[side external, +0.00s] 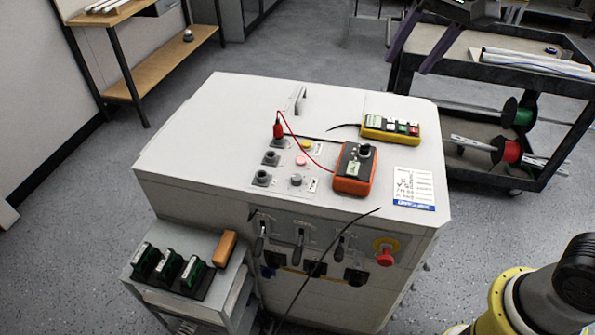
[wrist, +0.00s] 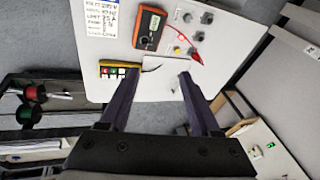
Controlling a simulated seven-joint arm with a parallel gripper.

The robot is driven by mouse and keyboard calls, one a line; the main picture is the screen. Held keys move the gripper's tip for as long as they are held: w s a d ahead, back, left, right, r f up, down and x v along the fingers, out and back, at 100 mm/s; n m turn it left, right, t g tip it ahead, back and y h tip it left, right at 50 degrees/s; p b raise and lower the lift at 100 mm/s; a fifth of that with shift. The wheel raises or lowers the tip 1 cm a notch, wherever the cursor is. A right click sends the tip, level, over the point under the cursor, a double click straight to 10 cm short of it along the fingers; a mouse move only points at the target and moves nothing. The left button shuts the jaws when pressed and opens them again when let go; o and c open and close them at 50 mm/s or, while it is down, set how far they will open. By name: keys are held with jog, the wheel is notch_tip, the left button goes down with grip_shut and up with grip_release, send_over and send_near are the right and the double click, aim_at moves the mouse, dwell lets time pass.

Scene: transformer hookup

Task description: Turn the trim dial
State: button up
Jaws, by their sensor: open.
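A small grey knob (side external: 296,180), which looks like the trim dial, stands at the front of a group of controls on the white cabinet top (side external: 215,120). It also shows in the wrist view (wrist: 187,17), near the top edge. An orange meter (side external: 352,170) with its own black round knob (side external: 365,151) stands to its right; I cannot tell for certain which knob is the trim dial. My gripper (side external: 408,62) is open and empty, high beyond the cabinet's back right, well away from both knobs. Its two fingers (wrist: 158,75) show apart in the wrist view.
Pink (side external: 301,160) and yellow (side external: 307,145) buttons, black sockets (side external: 270,158) and a red plug (side external: 278,130) with its lead crowd the knob. A yellow button box (side external: 390,130) lies behind the meter. A handle (side external: 297,100) rises at the back. The cabinet's left top is clear.

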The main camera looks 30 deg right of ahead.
jog(key=w+a+f+g, duration=0.1)
jog(key=w+a+f, duration=0.25)
jog(key=w, duration=0.25)
jog(key=g, duration=0.3)
send_over(297, 177)
notch_tip(297, 177, down, 14)
jog(key=shift+n, duration=0.3)
notch_tip(297, 177, down, 14)
jog(key=shift+r, duration=0.15)
grip_shut()
